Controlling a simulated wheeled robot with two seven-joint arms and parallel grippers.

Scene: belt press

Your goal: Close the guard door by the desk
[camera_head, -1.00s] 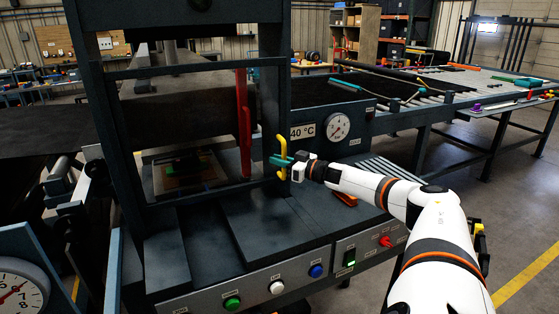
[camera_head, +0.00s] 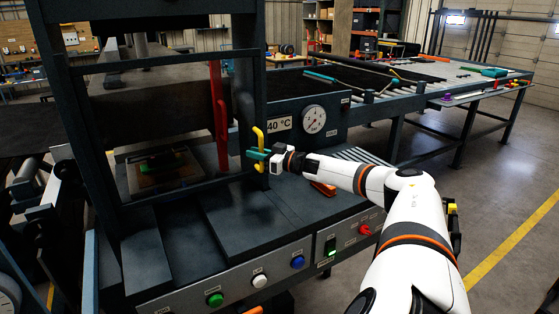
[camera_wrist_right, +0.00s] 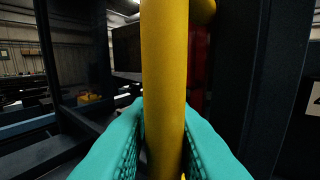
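The guard door is a dark framed panel (camera_head: 165,61) across the front of the press opening, with a yellow upright handle (camera_head: 259,150) at its right edge. The handle fills the middle of the right wrist view (camera_wrist_right: 165,80). My right gripper (camera_head: 257,154) has teal fingers, one on each side of the handle (camera_wrist_right: 165,140), and they appear to press against it. The door frame stands close to the press's right post; I cannot tell whether a gap is left. My left gripper is not in view.
A red upright bar (camera_head: 217,115) stands behind the door frame. Below is a control panel with a green button (camera_head: 215,299), white button (camera_head: 260,281) and blue button (camera_head: 297,262). A dial gauge (camera_head: 313,119) is right of the handle. Open floor lies at right.

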